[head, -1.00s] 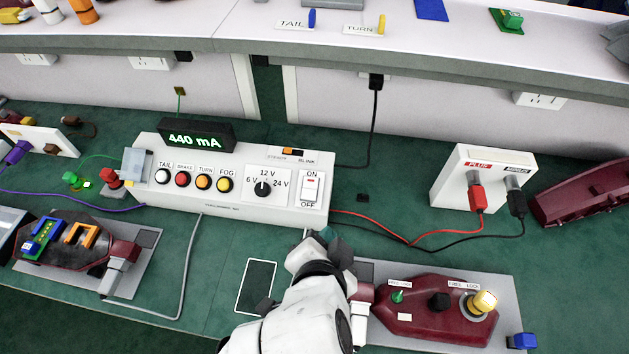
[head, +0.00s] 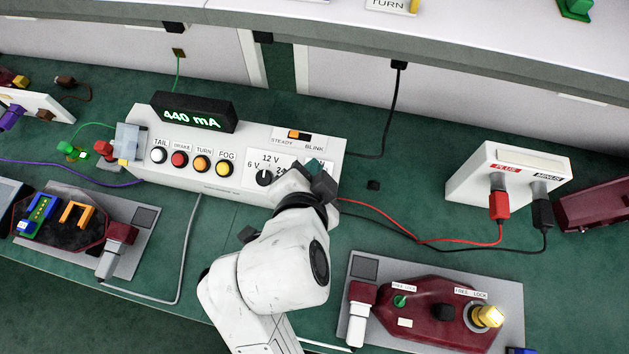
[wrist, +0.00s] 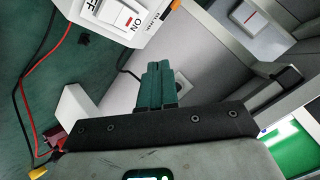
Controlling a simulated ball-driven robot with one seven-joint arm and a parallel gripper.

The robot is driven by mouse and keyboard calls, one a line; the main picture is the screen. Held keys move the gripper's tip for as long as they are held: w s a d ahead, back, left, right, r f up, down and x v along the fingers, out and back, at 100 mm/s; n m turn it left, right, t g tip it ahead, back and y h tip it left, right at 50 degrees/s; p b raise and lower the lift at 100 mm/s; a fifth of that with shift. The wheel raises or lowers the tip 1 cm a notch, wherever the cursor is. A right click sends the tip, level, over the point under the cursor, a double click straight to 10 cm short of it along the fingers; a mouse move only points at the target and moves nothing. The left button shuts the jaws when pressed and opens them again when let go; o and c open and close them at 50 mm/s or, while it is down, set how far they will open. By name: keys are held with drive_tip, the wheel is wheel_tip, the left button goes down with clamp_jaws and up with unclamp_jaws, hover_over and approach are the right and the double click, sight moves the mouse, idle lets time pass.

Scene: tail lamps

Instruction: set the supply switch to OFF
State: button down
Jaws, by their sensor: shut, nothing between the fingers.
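The supply switch is a white rocker marked ON and OFF at the right end of the white supply console (head: 225,185). In the head view my gripper (head: 314,168) covers it almost wholly. In the wrist view the supply switch (wrist: 124,13) shows at the top edge, partly cut off, with ON nearer my fingers and OFF farther left. My gripper's dark green fingers (wrist: 158,70) are shut together with nothing between them. They appear apart from the switch in the wrist view. The console's display (head: 193,117) reads 440 mA.
A voltage knob (head: 264,177) and several coloured buttons sit left of my gripper. A steady/blink slider (head: 294,135) is above it. Red and black leads run right to the plus/minus box (head: 508,178). A tail lamp (head: 440,316) with a lit yellow bulb stands at front right.

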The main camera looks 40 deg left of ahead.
drive_tip(key=shift+w+a+f+b, duration=0.1)
drive_tip(key=shift+w+f+b, duration=0.1)
drive_tip(key=shift+f+b, duration=1.15)
drive_tip(key=shift+w+a+f+b, duration=0.15)
drive_tip(key=shift+f+b, duration=0.95)
drive_tip(key=shift+f, duration=0.4)
drive_tip(key=shift+w+a+f+b, duration=0.1)
drive_tip(key=shift+w+f+b, duration=0.1)
drive_tip(key=shift+f+b, duration=1.15)
drive_tip(key=shift+f, duration=0.15)
drive_tip(key=shift+f, duration=0.35)
drive_tip(key=shift+w+a+f+b, duration=0.1)
drive_tip(key=shift+w+f+b, duration=0.05)
drive_tip(key=shift+f+b, duration=0.3)
drive_tip(key=shift+r+p, duration=0.9)
drive_tip(key=r+p, duration=0.3)
drive_tip(key=s+r+p, duration=0.1)
drive_tip(key=r, duration=0.1)
drive_tip(key=shift+d, duration=0.3)
